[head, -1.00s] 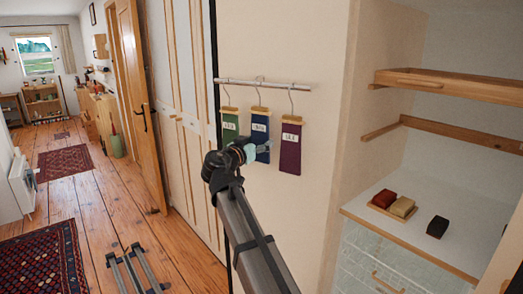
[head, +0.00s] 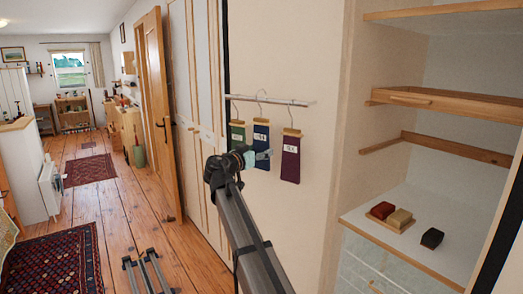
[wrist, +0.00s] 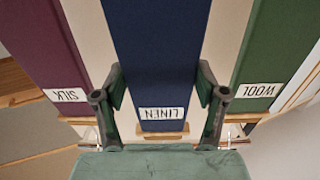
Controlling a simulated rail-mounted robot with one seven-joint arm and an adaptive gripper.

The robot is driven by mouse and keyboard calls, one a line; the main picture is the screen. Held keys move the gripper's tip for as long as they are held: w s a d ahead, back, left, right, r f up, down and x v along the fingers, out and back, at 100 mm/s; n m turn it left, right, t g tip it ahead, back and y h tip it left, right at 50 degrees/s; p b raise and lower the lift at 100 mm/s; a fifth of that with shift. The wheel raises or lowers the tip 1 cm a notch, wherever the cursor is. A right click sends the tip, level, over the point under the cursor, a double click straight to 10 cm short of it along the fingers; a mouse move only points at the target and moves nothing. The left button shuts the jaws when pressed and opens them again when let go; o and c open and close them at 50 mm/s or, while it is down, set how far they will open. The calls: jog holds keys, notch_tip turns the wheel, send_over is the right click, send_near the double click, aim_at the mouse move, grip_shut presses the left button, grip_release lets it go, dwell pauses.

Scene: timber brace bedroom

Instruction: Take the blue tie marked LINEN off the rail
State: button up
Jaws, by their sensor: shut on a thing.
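The blue tie (head: 261,134) marked LINEN hangs on its hanger from the rail (head: 290,101), between a green tie (head: 236,134) on its left and a purple tie (head: 291,160) on its right. In the wrist view the blue tie (wrist: 155,45) runs between my two fingers, with its LINEN label facing me. My gripper (head: 262,154) is shut on the blue tie and covers part of its lower half in the head view. It also shows in the wrist view (wrist: 161,75). Whether the hook still rests on the rail is too small to tell.
In the wrist view the SILK tie (wrist: 38,40) is on the left and the WOOL tie (wrist: 277,45) on the right, both close to my fingers. Shelves (head: 440,98) stand to the right, with small blocks (head: 398,218) on the lower one. An open door (head: 155,110) is at left.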

jog(key=b+v, duration=0.6)
jog(key=v, duration=3.2)
jog(key=shift+s+a, duration=0.15)
jog(key=shift+s, duration=0.25)
dwell(1.4)
jog(key=shift+r, duration=0.1)
dwell(0.3)
